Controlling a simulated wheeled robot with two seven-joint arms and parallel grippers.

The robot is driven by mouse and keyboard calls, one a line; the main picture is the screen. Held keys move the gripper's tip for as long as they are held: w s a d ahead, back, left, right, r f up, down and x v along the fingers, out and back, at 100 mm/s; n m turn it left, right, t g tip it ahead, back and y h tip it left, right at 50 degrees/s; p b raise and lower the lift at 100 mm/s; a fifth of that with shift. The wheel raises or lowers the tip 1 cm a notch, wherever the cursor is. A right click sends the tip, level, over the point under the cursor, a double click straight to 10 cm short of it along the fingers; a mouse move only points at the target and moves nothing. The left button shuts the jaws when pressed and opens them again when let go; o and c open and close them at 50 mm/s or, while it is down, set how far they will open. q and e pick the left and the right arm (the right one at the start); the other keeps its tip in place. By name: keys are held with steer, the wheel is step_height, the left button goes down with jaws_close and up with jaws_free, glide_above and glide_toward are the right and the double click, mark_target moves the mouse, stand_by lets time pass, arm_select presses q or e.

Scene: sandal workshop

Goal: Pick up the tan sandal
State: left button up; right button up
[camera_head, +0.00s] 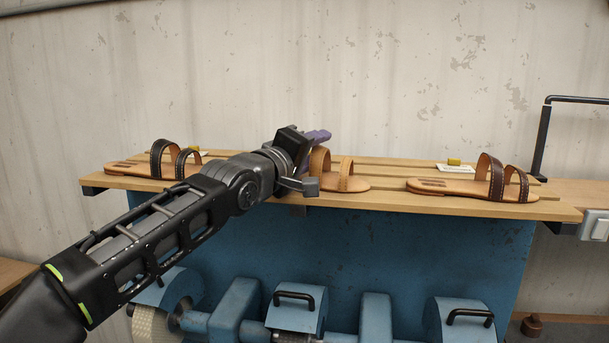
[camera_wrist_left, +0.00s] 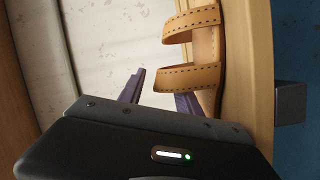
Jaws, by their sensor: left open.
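The tan sandal (camera_head: 342,178) lies on the wooden shelf, in the middle of a row of three, with two tan stitched straps. My left gripper (camera_head: 318,137) is at its left end and hides part of it. In the left wrist view, the sandal (camera_wrist_left: 192,78) shows its straps just beyond the purple fingers of my left gripper (camera_wrist_left: 160,93). The fingers are open and apart, one close to the sandal's sole. I cannot tell whether that finger touches it. My right gripper is not in view.
Sandals with dark brown straps lie at the left (camera_head: 130,169) and right (camera_head: 460,187) of the shelf (camera_head: 390,205). Small yellow items on white cards (camera_head: 453,165) sit behind. A blue machine (camera_head: 420,260) stands below, a black tubular frame (camera_head: 541,140) at right.

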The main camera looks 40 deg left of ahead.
arm_select(q)
jaws_close()
stand_by(0.4)
steer(key=shift+r, duration=0.1)
step_height(320, 180, up, 10)
stand_by(0.8)
stand_by(0.3)
steer(key=c, duration=0.6)
jaws_free()
jaws_close()
